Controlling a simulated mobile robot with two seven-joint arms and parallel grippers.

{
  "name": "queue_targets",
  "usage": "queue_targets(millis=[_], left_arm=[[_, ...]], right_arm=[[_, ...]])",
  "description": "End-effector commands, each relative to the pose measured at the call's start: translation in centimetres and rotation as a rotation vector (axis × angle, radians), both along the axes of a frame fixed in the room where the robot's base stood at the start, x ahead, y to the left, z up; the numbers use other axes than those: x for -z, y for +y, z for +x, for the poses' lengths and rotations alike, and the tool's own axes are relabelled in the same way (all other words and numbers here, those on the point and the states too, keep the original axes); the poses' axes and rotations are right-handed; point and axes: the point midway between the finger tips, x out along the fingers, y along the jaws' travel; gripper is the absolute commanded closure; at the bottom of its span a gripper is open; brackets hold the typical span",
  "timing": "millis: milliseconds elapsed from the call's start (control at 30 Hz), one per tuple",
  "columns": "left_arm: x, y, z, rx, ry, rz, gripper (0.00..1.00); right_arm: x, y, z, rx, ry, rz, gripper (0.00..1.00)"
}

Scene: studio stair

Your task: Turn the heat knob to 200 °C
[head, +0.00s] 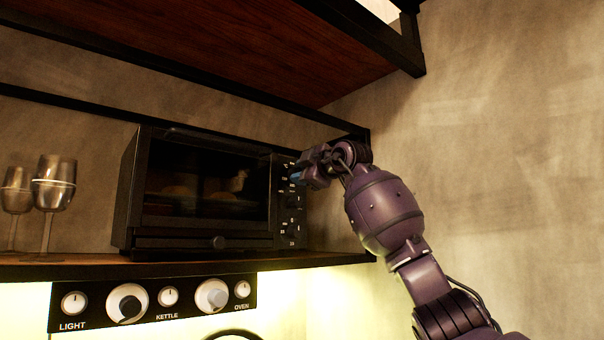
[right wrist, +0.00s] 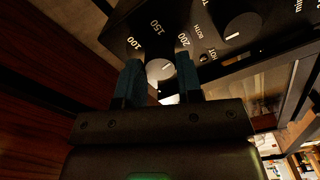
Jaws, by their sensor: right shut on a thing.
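A black toaster oven (head: 205,190) stands on a wooden shelf, its control panel at the right side of its front. My right gripper (head: 298,176) is at the upper part of this panel and hides the knob there in the head view. In the right wrist view the pale round heat knob (right wrist: 160,71) sits between the two blue fingers of my right gripper (right wrist: 160,80), which is shut on it. The labels 100, 150 and 200 show around the knob. Its small pointer line appears to lean toward the 200 side, but the exact setting is hard to read. My left gripper is out of view.
A second oven knob (right wrist: 242,27) is beside the heat knob. Two wine glasses (head: 52,192) stand left of the oven. A wooden upper shelf (head: 230,45) hangs above. Below is a panel (head: 150,303) with knobs labelled light, kettle and oven. The right wall is bare.

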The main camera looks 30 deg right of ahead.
Motion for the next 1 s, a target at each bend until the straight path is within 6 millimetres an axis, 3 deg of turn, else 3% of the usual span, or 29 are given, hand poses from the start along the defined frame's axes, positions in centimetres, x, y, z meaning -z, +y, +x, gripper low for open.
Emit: queue_targets(millis=[400, 900, 933, 1000], left_arm=[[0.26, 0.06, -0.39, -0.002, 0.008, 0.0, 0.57], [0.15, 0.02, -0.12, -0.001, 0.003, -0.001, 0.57], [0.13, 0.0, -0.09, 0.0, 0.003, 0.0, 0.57], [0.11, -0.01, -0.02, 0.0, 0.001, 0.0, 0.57]], right_arm=[[0.14, 0.02, 0.06, 0.0, 0.015, 0.159, 0.9], [0.13, 0.02, 0.06, 0.0, 0.016, 0.174, 0.9], [0.13, 0.02, 0.06, 0.0, 0.016, 0.174, 0.62], [0.11, 0.02, 0.06, 0.0, 0.016, 0.173, 0.51]])
